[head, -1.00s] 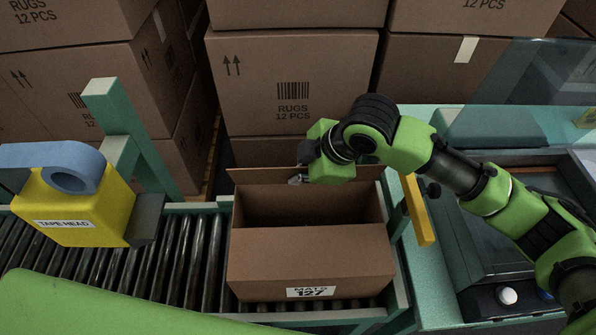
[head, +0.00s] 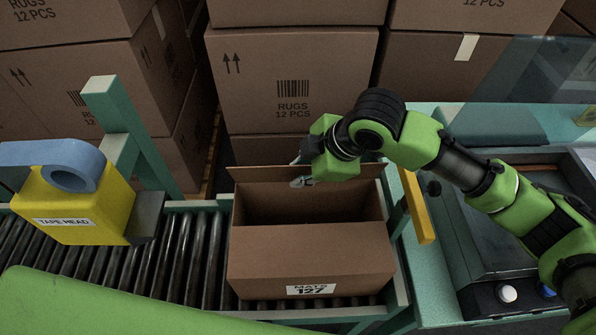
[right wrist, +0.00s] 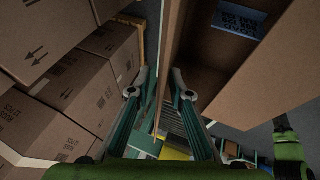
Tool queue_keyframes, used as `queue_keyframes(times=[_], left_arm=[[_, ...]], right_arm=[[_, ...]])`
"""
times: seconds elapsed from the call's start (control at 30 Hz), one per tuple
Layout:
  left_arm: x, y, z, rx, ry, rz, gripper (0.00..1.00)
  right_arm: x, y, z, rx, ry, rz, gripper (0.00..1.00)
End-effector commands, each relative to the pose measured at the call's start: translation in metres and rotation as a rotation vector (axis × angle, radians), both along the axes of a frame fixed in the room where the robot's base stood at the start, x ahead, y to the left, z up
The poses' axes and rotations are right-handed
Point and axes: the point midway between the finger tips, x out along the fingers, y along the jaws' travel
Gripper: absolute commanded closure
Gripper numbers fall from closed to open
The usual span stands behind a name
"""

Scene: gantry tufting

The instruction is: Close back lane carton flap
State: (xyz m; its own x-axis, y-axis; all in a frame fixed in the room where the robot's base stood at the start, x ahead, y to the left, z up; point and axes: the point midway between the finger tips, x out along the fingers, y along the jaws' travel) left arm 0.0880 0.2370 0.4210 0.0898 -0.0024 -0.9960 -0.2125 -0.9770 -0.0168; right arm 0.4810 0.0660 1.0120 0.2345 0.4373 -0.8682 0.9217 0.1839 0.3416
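The open brown carton (head: 310,262), labelled "MATS 127", sits on the roller conveyor. Its back flap (head: 262,174) stands up along the far rim. The front panel faces me, and the inside looks dark and mostly hidden. My right gripper (head: 302,182) is at the middle of the back flap, with a fingertip showing on the near side. In the right wrist view its two fingers (right wrist: 157,86) are apart, and the flap's edge (right wrist: 171,62) runs between them. I cannot see clear contact. My left gripper is not in view.
A yellow tape head (head: 75,208) with a blue roll stands left of the carton over the rollers (head: 185,250). A yellow bar (head: 418,208) is close on the right. Stacked rugs cartons (head: 290,85) rise behind. A blue printed sheet (right wrist: 240,18) shows inside the carton.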

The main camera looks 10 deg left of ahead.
Motion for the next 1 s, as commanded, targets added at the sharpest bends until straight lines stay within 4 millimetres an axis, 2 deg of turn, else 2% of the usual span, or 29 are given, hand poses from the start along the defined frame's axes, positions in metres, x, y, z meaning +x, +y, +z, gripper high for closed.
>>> queue_keyframes(times=[0.3, 0.5, 0.63, 0.9, 0.93, 1.0], left_arm=[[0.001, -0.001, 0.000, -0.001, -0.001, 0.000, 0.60], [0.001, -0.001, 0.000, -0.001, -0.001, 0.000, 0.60], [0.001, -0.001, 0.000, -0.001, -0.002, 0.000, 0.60], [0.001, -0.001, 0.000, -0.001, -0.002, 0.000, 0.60], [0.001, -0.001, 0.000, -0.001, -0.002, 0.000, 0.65], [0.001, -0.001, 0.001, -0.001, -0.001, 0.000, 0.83]], right_arm=[[-0.014, -0.030, 0.059, 0.000, -0.006, -0.001, 0.81], [-0.022, -0.043, 0.085, 0.000, -0.004, -0.001, 0.81], [-0.025, -0.047, 0.092, -0.001, -0.002, 0.000, 0.81], [-0.025, -0.047, 0.094, -0.001, -0.002, 0.000, 0.81], [-0.025, -0.047, 0.094, -0.001, -0.002, 0.000, 0.81], [-0.026, -0.047, 0.093, 0.003, 0.001, -0.002, 0.81]])
